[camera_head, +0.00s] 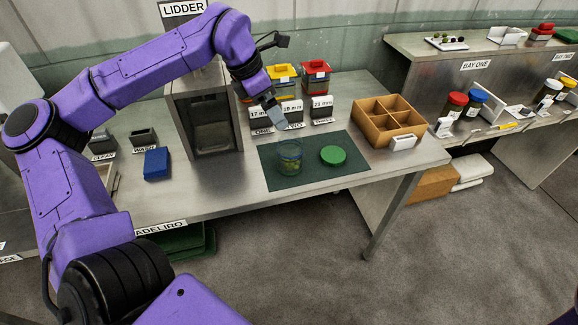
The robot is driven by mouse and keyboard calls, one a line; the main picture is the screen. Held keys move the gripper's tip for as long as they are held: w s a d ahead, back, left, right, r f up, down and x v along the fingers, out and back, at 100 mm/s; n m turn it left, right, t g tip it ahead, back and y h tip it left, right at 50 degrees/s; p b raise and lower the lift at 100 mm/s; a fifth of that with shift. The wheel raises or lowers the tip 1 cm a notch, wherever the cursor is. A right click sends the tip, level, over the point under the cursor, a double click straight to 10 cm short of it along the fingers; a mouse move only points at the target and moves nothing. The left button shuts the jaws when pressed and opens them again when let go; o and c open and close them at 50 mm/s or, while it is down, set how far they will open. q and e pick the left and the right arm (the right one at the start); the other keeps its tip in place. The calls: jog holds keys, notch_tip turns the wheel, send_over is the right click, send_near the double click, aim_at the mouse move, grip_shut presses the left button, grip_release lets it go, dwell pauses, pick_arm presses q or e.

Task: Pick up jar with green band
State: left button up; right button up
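A clear jar (289,160) with greenish contents stands upright and without a lid on the dark green mat (265,181). A bluish-green tint shows near its rim; I cannot make out clearly whether this is a green band. A round green lid (333,156) lies flat on the mat to the right of the jar. My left gripper (277,119) points down behind and above the jar, near the labelled bins, apart from the jar. Its fingers are too small and dark to tell their opening. My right gripper is out of view.
A metal lidder machine (205,115) stands left of the mat. Labelled bins (262,114) with red and yellow containers stand behind it. A wooden divided box (388,121) is at the right. A blue block (156,163) lies left. The mat's front is clear.

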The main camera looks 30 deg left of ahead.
pick_arm(q)
jog(key=b, duration=0.4)
send_near(291, 147)
jog(key=shift+s+d+r, duration=0.25)
jog(key=shift+s+r, duration=0.15)
jog(key=shift+r, duration=0.1)
jog(key=shift+s+d+r, duration=0.2)
jog(key=shift+s+r, duration=0.2)
jog(key=shift+r, duration=0.1)
jog(key=x, duration=0.3)
jog(key=p+x, duration=0.1)
jog(key=x, duration=0.2)
jog(key=d+p+x, duration=0.1)
jog(key=x, duration=0.2)
jog(key=shift+s, duration=0.25)
jog(key=shift+w+f, duration=0.15)
jog(key=shift+f, duration=0.3)
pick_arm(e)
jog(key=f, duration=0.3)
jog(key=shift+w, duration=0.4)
pick_arm(q)
jog(key=c, duration=1.1)
